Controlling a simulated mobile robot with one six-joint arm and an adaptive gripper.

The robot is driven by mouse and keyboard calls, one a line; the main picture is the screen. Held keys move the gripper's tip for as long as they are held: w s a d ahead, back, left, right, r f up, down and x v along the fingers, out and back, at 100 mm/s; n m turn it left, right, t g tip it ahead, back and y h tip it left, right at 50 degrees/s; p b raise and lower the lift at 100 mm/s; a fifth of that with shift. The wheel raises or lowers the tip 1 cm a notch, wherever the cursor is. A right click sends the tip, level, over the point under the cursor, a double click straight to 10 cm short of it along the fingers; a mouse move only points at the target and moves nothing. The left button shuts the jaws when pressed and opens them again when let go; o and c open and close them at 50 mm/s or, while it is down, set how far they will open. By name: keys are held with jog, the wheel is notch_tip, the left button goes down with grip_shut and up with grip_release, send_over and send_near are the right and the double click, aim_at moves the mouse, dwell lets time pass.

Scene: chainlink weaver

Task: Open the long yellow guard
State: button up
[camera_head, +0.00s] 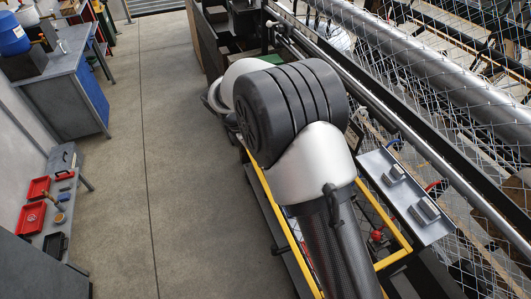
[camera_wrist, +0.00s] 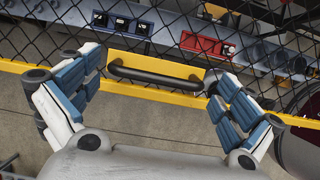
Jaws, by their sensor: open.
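The long yellow guard (camera_head: 276,217) runs along the machine's aisle side in the head view, partly hidden behind my arm. In the wrist view its yellow rail (camera_wrist: 150,91) crosses the picture, with dark chain-link mesh above it. A black bar handle (camera_wrist: 155,76) is fixed to a yellow plate on this rail. My gripper (camera_wrist: 154,67) is open, with one blue-padded finger near each end of the handle. The handle shows between the fingers; I cannot tell whether they touch it. My gripper cannot be made out in the head view.
A grey shelf (camera_head: 405,195) stands right of my arm. The grey floor (camera_head: 190,150) is clear to the left, up to the workbenches (camera_head: 62,90).

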jog(key=v, duration=1.1)
jog(key=shift+a, duration=0.1)
